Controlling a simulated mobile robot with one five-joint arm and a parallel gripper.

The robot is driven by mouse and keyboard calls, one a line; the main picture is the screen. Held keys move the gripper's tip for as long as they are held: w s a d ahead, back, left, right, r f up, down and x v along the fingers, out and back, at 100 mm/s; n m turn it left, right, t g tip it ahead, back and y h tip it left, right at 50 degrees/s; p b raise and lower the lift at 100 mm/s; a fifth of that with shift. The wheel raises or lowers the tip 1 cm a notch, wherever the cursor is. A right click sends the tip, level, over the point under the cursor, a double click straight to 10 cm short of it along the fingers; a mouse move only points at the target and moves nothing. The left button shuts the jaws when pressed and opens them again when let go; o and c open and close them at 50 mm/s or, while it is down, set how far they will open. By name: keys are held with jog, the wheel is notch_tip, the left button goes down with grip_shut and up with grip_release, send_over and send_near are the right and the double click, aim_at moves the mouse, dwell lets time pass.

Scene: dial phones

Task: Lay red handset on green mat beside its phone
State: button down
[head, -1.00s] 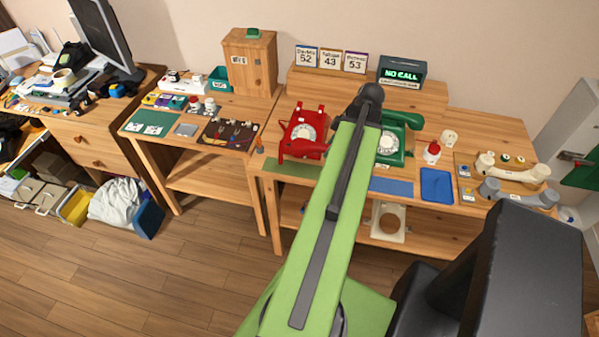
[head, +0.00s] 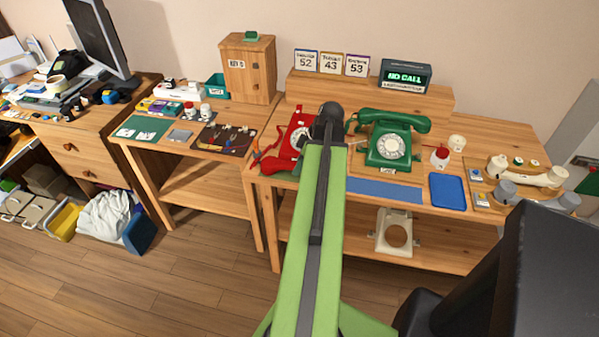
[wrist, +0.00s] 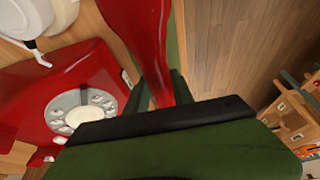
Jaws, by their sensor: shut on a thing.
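The red phone (head: 297,128) stands on the table, its right side hidden behind my arm; its dial faces up in the wrist view (wrist: 78,110). The red handset (wrist: 138,28) is off the phone, and my gripper (wrist: 158,88) is shut on it. In the head view, one end of the handset (head: 254,165) shows low in front of the phone, left of my arm. A strip of the green mat (wrist: 175,50) shows along the handset in the wrist view. I cannot tell whether the handset touches the mat. My fingertips are hidden in the head view.
A green phone (head: 391,140) stands to the right, with a blue mat (head: 385,190) in front.

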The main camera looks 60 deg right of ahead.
jog(key=shift+r, duration=0.1)
jog(key=c, duration=1.5)
grip_release()
jog(key=shift+f, duration=0.25)
jog(key=shift+c, duration=0.2)
jog(key=o, duration=0.5)
jog(key=shift+r, duration=0.1)
jog(key=shift+c, duration=0.2)
jog(key=shift+r, duration=0.1)
jog(key=shift+r+p, duration=0.3)
jog(key=shift+p, duration=0.1)
jog(key=p+v, duration=1)
jog(key=v, duration=0.1)
jog(key=shift+s+r+p, duration=0.2)
jog(key=shift+r+p, duration=0.05)
jog(key=shift+p, duration=0.1)
